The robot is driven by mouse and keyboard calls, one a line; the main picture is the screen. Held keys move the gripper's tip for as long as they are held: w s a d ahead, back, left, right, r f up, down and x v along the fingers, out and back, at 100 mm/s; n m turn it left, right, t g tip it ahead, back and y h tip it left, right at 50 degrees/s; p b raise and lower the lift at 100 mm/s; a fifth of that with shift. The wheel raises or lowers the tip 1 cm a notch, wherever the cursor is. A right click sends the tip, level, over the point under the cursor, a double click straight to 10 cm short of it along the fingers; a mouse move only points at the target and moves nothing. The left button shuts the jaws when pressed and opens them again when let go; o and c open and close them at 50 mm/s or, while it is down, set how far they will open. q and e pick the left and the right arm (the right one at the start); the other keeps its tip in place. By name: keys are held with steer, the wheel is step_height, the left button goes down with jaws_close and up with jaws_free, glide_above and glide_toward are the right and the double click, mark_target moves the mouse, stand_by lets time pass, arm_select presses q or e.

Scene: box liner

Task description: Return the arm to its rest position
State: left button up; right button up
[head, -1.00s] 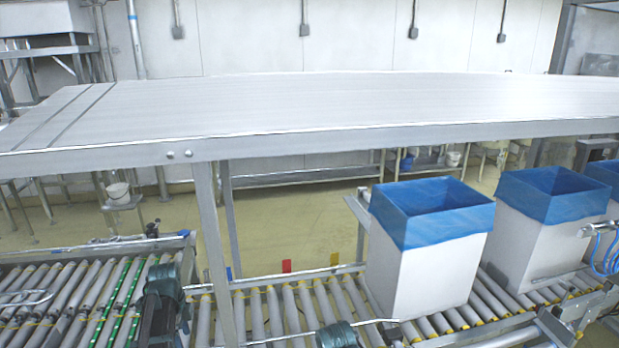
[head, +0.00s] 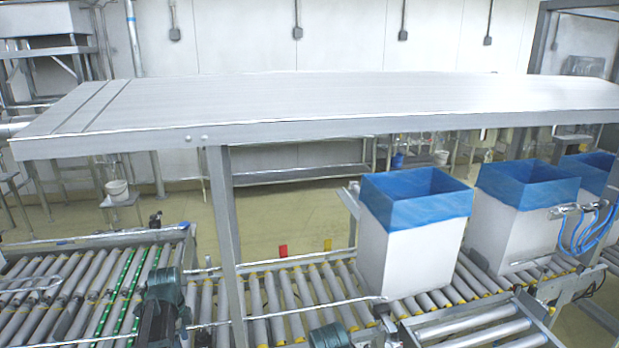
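Neither of my arms nor their grippers shows in the head view. A white box (head: 408,262) with a blue liner (head: 430,210) folded over its rim stands upright on the roller conveyor (head: 300,295), right of the middle. A second lined white box (head: 505,235) stands behind it to the right. A third one (head: 592,172) is partly cut off at the right edge.
A long grey metal table (head: 320,100) spans the view above the conveyor, with a leg (head: 222,240) at the left. A dark green motor (head: 165,290) sits by the left rollers. Blue hoses (head: 590,230) hang at the right. Beige floor lies behind.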

arm_select(q)
steer(key=s+d+n, duration=0.5)
steer(key=s+d, duration=0.3)
steer(key=d, duration=0.6)
steer(key=s+d+n+y, duration=0.1)
steer(key=s+d+n, duration=0.5)
steer(key=d, duration=0.8)
steer(key=shift+s+d, duration=0.25)
steer(key=shift+s, duration=0.75)
